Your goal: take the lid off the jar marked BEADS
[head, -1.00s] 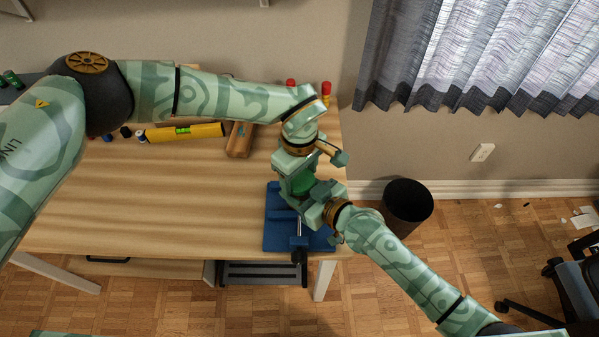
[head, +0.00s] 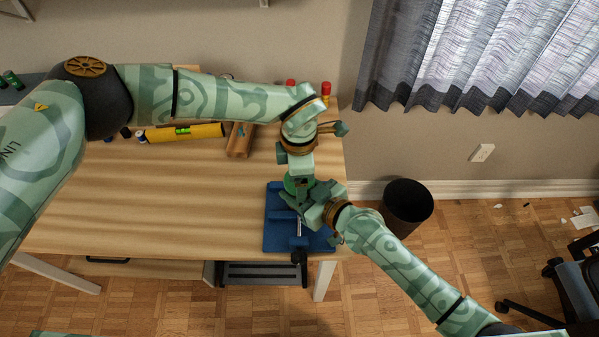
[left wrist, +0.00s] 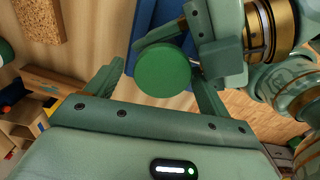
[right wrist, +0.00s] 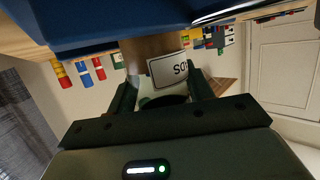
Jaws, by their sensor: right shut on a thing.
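The jar's round green lid (left wrist: 163,72) shows from above in the left wrist view; a little of its green shows in the head view (head: 290,184). My left gripper (left wrist: 157,68) is open, its fingers spread on either side of the lid with gaps visible. In the head view it is directly above the jar and hides most of it. My right gripper (right wrist: 165,88) is shut on the jar body from the side.
A blue fixture (head: 275,235) with a metal bar lies at the desk's right end, below the jar. A yellow level (head: 205,131) and a wooden block (head: 240,140) lie toward the back. The desk's middle (head: 160,195) is clear. A black bin (head: 408,205) stands beyond the right edge.

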